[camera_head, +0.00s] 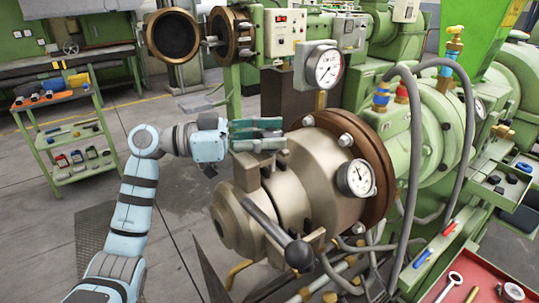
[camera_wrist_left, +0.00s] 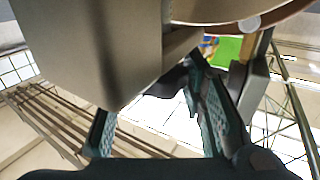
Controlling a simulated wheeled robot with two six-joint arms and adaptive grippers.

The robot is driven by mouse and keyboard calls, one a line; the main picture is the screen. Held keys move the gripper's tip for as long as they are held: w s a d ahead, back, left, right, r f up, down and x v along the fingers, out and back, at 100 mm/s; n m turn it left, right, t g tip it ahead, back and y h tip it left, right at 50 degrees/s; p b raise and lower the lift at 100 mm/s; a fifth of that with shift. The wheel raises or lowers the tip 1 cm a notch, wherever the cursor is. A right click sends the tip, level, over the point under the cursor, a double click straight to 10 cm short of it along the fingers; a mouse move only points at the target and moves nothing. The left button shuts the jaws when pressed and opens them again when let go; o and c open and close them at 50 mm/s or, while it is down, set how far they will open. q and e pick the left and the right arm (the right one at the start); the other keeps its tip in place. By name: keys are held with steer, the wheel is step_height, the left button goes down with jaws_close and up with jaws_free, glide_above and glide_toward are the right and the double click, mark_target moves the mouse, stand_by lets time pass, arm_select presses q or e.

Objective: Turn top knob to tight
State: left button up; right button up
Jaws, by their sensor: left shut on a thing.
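My left gripper (camera_head: 272,133) comes in from the left, level with the top of the tan metal extruder head (camera_head: 322,165). It is shut on the top knob, which the fingers mostly hide in the head view. In the left wrist view the teal fingers (camera_wrist_left: 190,85) reach up beside a large tan metal block (camera_wrist_left: 95,40), with a dark piece at their tips. A lower lever with a black ball knob (camera_head: 299,254) sticks out at the front of the head. My right gripper is not in view.
A pressure gauge (camera_head: 325,68) stands close above the gripper, and another gauge (camera_head: 357,178) sits on the head's right side. Grey hoses (camera_head: 468,120) loop at the right. A green tool cart (camera_head: 70,135) stands at the left. Open floor lies between cart and extruder.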

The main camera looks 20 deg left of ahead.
arm_select(q)
steer(key=m+g, duration=0.1)
steer(key=g, duration=0.2)
steer(key=shift+w+f+m+h+b, duration=0.1)
steer(key=shift+m+h+b, duration=0.2)
steer(key=shift+m+h, duration=0.1)
steer(key=shift+m+g, duration=0.9)
steer(key=shift+g, duration=0.3)
steer(key=shift+w+r+m+g, duration=0.15)
steer(key=shift+m+g, duration=0.35)
steer(key=shift+g, duration=0.3)
steer(key=shift+s+r+m+g, duration=0.1)
steer(key=shift+m+g, duration=0.4)
steer(key=shift+g, duration=0.3)
steer(key=shift+g+p, duration=0.3)
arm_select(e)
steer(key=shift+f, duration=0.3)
arm_select(q)
steer(key=shift+f+m+g, duration=0.2)
steer(key=shift+m+g, duration=0.1)
steer(key=shift+m, duration=0.1)
steer(key=o, duration=1.2)
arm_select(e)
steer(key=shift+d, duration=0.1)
